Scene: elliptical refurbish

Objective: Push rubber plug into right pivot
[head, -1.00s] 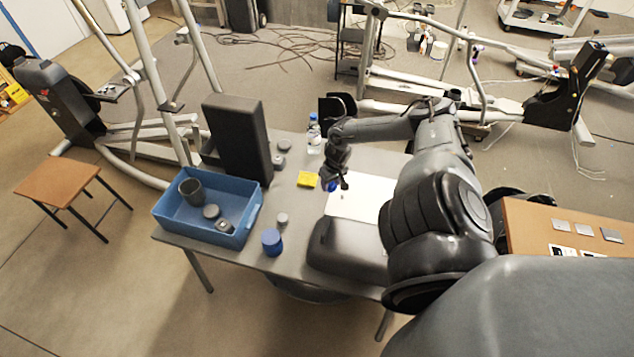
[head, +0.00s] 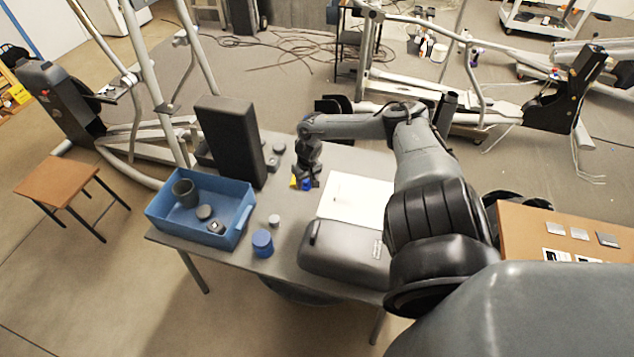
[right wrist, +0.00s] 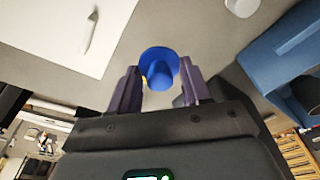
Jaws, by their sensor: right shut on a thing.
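My right gripper (head: 306,181) is shut on a blue piece (head: 307,185), which looks like the rubber plug, above the grey table. In the right wrist view the blue piece (right wrist: 160,66) has a round flange and a rounded stub, and sits between the fingertips of my right gripper (right wrist: 160,78). A frame of grey tubes (head: 158,80) stands behind the table at the left. I cannot tell which part is the right pivot. My left gripper is not in view.
On the table (head: 285,245) are a blue tray (head: 172,232), a black upright block (head: 230,140), a blue jar (head: 262,244), a small grey cap (head: 274,221), a white sheet (head: 352,197) and a dark grey case (head: 345,253). A yellow block (head: 293,182) is partly hidden behind my gripper.

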